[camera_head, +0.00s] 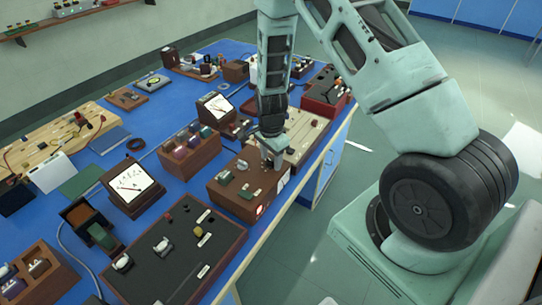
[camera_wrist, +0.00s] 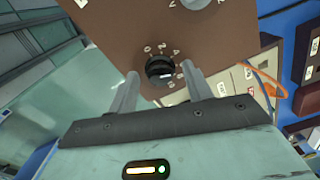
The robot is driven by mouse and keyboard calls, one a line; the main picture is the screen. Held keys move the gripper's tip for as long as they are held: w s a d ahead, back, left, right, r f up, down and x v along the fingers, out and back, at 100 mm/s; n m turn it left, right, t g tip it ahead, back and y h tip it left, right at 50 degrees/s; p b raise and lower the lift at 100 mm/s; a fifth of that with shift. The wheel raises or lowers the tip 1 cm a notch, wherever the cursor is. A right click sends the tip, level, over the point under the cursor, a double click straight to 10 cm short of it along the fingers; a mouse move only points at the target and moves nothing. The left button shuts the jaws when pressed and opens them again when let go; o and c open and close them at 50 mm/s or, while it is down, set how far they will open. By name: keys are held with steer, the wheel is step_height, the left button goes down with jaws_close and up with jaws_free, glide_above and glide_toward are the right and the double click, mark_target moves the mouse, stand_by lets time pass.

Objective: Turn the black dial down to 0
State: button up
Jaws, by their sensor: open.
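The black dial (camera_wrist: 160,70) sits on a brown panel (camera_wrist: 125,30) with white numbers around it in the wrist view. Its white pointer mark shows on its face towards the lower right. The figure 0 is printed at the upper left of the dial. My gripper (camera_wrist: 162,84) is open, with one finger on each side of the dial; I cannot tell whether either finger touches it. In the head view my gripper (camera_head: 270,158) is at the right end of the brown box (camera_head: 240,203), and the dial is hidden there.
A black panel with knobs (camera_head: 175,250) stands in front of the box. A white-faced meter (camera_head: 130,185) is to the left, and a pale unit (camera_head: 300,132) is behind. The bench's right edge runs close by, with open floor (camera_head: 290,255) beyond it.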

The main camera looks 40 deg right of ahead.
steer(key=c, duration=1)
steer(key=shift+o, duration=0.2)
steer(key=shift+n, duration=0.3)
steer(key=n+b, duration=0.2)
steer(key=n, duration=0.2)
steer(key=shift+f, duration=0.1)
steer(key=n+b, duration=0.1)
steer(key=n, duration=0.5)
steer(key=shift+n+b, duration=0.3)
steer(key=shift+b, duration=0.1)
steer(key=n, duration=0.5)
steer(key=shift+b, duration=0.35)
steer(key=n, duration=0.5)
steer(key=shift+n, duration=0.3)
